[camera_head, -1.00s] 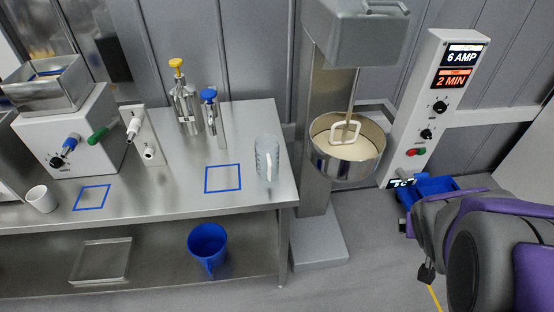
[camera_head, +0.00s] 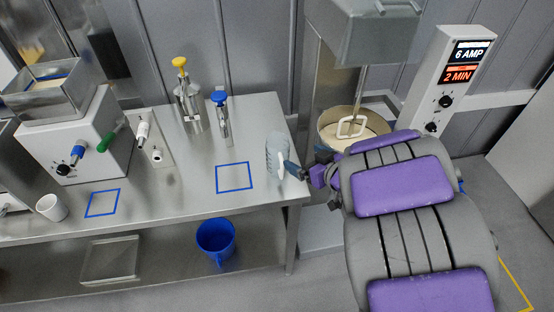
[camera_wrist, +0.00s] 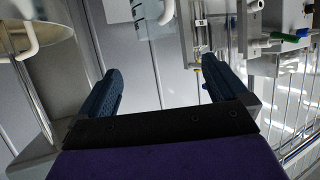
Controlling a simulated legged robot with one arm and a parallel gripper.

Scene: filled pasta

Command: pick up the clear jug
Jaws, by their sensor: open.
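The clear jug (camera_head: 273,150), with a white handle, stands on the right end of the steel table (camera_head: 190,170). My gripper (camera_head: 293,168) is just to the right of the jug, near its handle; whether it touches cannot be told from the head view. In the wrist view, the jug (camera_wrist: 146,17) is at the top middle, cut off by the frame edge. There my gripper (camera_wrist: 158,78) is open, its two dark blue fingers apart with nothing between them. The jug lies beyond the fingertips.
A mixer with a bowl (camera_head: 350,128) stands right of the table, partly hidden by my arm. Pump bottles with a yellow top (camera_head: 187,103) and a blue top (camera_head: 222,118) stand behind the blue square (camera_head: 234,178). A blue jug (camera_head: 215,240) sits on the lower shelf.

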